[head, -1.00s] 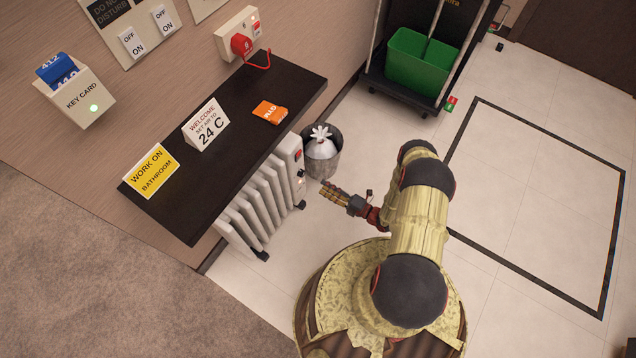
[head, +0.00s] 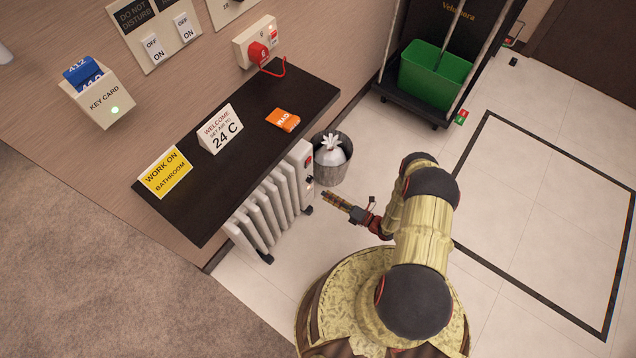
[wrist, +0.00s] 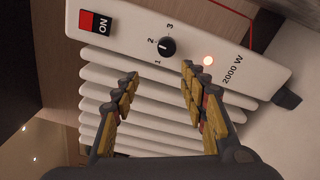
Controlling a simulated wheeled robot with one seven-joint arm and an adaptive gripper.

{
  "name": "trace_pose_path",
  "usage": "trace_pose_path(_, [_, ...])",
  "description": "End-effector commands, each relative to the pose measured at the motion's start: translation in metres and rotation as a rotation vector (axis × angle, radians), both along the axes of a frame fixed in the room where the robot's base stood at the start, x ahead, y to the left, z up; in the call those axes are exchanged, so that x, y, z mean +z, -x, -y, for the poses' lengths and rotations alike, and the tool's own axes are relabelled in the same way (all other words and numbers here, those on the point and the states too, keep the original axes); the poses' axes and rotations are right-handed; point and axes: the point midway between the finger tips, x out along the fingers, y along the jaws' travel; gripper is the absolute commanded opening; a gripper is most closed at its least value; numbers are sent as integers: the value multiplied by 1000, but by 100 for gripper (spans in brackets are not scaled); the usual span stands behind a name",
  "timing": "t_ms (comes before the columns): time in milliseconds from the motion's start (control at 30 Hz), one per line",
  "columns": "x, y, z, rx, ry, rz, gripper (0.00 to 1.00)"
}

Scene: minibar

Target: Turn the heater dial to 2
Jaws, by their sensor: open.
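The white ribbed heater (head: 268,208) stands under the dark shelf, its control end facing my gripper. In the wrist view, its panel (wrist: 120,22) carries a black round dial (wrist: 167,47) marked 1, 2 and 3. A small pale mark on the dial appears to face left, near the 2, but it is too small to be certain. My gripper (head: 327,197) is in front of the panel, apart from it. In the wrist view my gripper (wrist: 160,72) is open and empty, with its fingertips just below the dial on either side.
A red ON switch (wrist: 95,22) and a lit lamp (wrist: 208,61) flank the dial. The dark shelf (head: 255,125) overhangs the heater. A bin (head: 333,172) with a white bag stands beside it.

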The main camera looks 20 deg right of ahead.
Motion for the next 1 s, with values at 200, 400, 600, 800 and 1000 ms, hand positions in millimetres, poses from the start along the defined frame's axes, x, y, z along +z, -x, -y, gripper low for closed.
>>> trace_pose_path(200, [0,-11,-1,-13,376,298,43])
trace_pose_path(400, [-2,-20,8,-37,727,563,43])
trace_pose_path(600, [-2,-21,10,-41,918,705,43])
trace_pose_path(800, [-2,-29,4,-38,955,736,43])
trace_pose_path(1000, [-3,-51,-14,-36,953,736,43])
